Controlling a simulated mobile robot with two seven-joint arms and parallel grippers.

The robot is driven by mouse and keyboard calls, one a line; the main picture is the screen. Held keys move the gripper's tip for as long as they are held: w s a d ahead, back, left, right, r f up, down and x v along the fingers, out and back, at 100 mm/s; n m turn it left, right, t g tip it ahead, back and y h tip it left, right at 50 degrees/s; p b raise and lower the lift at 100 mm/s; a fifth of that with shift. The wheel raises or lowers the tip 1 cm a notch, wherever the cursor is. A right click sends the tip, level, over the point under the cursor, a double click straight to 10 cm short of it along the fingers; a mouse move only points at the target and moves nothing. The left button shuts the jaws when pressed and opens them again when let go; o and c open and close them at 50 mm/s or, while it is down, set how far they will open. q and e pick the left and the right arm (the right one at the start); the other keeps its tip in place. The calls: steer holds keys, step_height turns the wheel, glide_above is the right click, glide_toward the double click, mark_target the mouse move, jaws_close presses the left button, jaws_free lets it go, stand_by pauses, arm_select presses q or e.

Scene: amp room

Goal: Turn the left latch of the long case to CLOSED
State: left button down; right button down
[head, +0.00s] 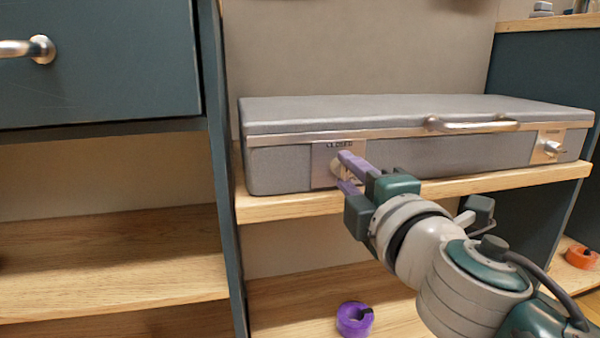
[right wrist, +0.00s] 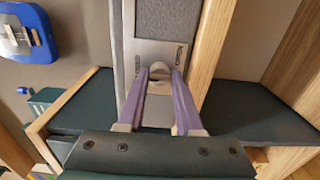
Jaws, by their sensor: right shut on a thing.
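The long grey case (head: 400,108) lies on a wooden shelf, its lid down. Its left latch (head: 335,168) is a small light knob on a metal plate on the front face. It also shows in the right wrist view (right wrist: 159,68). My right gripper (head: 345,171) reaches it from the front, its purple fingers on either side of the knob and shut on it. The fingers partly hide the knob, so its exact angle is hard to tell. The right latch (head: 551,147) is at the case's other end. My left gripper is out of view.
A metal handle (head: 470,126) sticks out from the case front between the latches. A dark drawer front (head: 100,70) stands at left. A purple tape roll (head: 354,319) lies on the shelf below, and an orange one (head: 580,257) at far right.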

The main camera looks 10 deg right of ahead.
steer(key=c, duration=0.6)
jaws_free()
steer(key=shift+s, duration=0.35)
steer(key=s+p, duration=0.1)
steer(key=s, duration=0.8)
steer(key=shift+s+d, duration=0.1)
steer(key=shift+d, duration=0.05)
steer(key=shift+r, duration=0.1)
